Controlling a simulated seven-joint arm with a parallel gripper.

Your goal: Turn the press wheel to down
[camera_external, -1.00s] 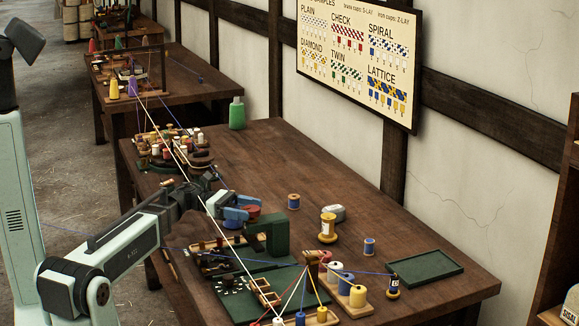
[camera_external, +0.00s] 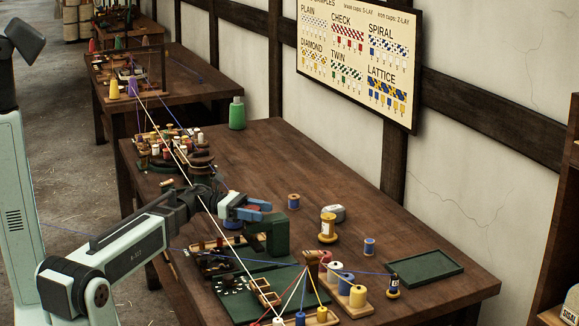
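The green press (camera_external: 277,238) stands on the near bench beside a dark green board. In the earlier frame a red round part, which looks like the press wheel, showed at its top left; now my gripper covers that spot and I cannot make the wheel out. My gripper (camera_external: 261,211), with blue fingers, is at the upper left of the press, close to or touching it. The finger gap is too small and too hidden to tell whether it is open or shut on the wheel.
An empty green tray (camera_external: 424,266) lies at the right.

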